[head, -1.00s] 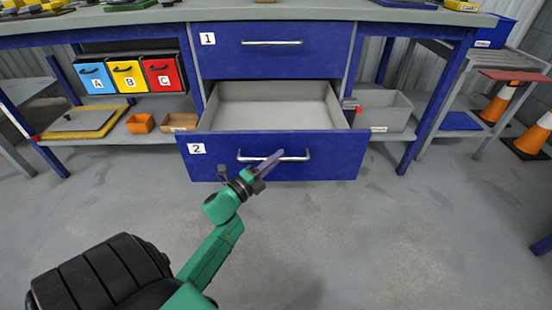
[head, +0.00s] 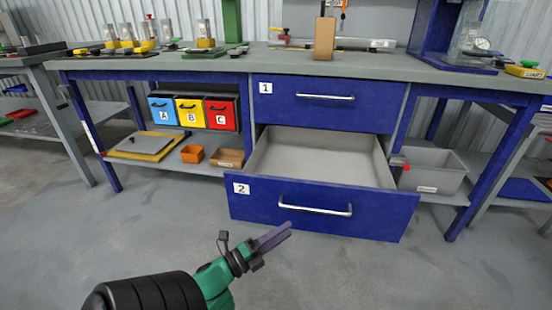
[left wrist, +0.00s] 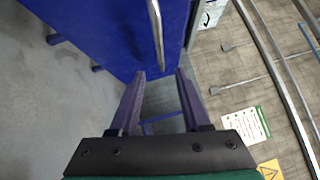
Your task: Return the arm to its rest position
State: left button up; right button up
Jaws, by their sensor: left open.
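My left gripper (head: 284,232) is at the bottom centre of the head view, on a green arm, in front of and below the open drawer 2. Its two purple fingers are parted and empty in the left wrist view (left wrist: 160,78). Drawer 2 (head: 255,206) is a blue drawer with a grey inside, pulled out and empty. Its silver handle (head: 314,210) is clear of my fingers in the head view. A silver handle on a blue front (left wrist: 157,35) shows beyond the fingertips in the left wrist view. My right gripper is not in view.
Drawer 1 (head: 370,105) is shut above drawer 2. Blue, yellow and red bins (head: 194,110) hang to the left. A grey bin (head: 434,171) stands on the right shelf. The workbench top (head: 400,66) carries several items. The floor (head: 60,250) in front is clear.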

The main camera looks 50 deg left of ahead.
pick_arm(q)
jog(key=shift+s+a+f, duration=0.1)
jog(key=shift+s, duration=0.5)
jog(key=shift+s+a+f, duration=0.1)
jog(key=shift+s, duration=0.45)
jog(key=shift+w, duration=0.1)
